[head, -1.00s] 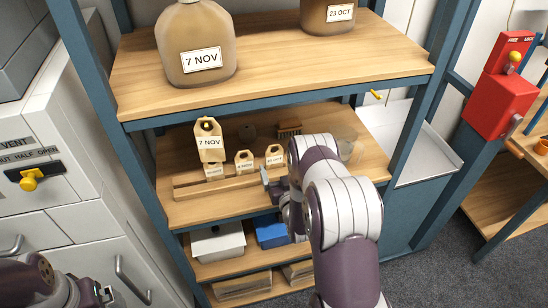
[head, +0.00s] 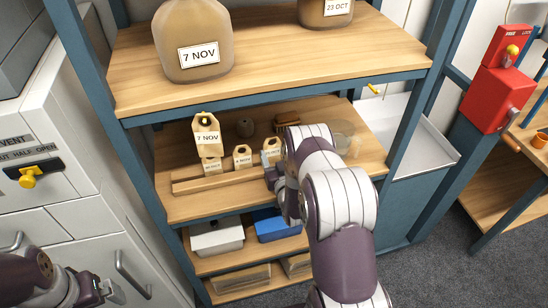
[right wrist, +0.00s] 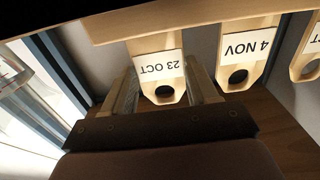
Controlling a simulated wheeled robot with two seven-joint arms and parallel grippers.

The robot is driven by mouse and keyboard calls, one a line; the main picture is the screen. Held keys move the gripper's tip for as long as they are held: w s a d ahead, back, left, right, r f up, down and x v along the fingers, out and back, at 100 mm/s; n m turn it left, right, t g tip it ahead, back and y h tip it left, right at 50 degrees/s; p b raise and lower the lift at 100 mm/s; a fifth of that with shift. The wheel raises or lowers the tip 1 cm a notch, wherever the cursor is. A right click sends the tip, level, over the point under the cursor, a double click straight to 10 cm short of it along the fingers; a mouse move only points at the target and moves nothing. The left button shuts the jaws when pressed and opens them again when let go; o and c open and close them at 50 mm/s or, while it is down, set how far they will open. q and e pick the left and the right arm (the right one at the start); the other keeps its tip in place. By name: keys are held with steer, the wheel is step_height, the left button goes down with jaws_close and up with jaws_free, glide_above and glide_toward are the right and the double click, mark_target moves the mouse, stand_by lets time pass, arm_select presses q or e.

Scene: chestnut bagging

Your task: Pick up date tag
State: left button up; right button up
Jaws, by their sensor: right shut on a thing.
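Several wooden date tags stand in a slotted wooden rack (head: 200,186) on the middle shelf. In the right wrist view the 23 OCT tag (right wrist: 160,66) appears upside down between the fingers of my right gripper (right wrist: 163,82), which is shut on it. The tag's other end is still at the rack. In the head view this tag (head: 271,149) is at the right end of the row. The 4 NOV tag (right wrist: 243,48) is beside it. A larger 7 NOV tag (head: 207,138) stands at the left. My left gripper (head: 98,290) is low at left; its jaw state is unclear.
The upper shelf (head: 285,60) holds a 7 NOV jar (head: 195,30) and a 23 OCT jar (head: 325,12). A brush (head: 287,123) and a clear container (head: 343,137) are behind my right arm. Blue shelf posts (head: 410,125) bound the space.

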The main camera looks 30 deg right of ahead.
mark_target(278, 148)
steer(key=r, duration=0.2)
steer(key=d+r+b, duration=0.1)
steer(key=shift+s+r, duration=0.25)
steer(key=shift+r, duration=0.1)
steer(key=s+d+r+b, duration=0.2)
steer(key=s+d+r, duration=0.4)
steer(key=d, duration=0.2)
steer(key=shift+d+r, duration=0.3)
steer(key=shift+d, duration=0.1)
steer(key=v, duration=2)
steer(key=shift+s+p, duration=0.4)
steer(key=shift+p, duration=0.05)
steer(key=shift+f, duration=0.1)
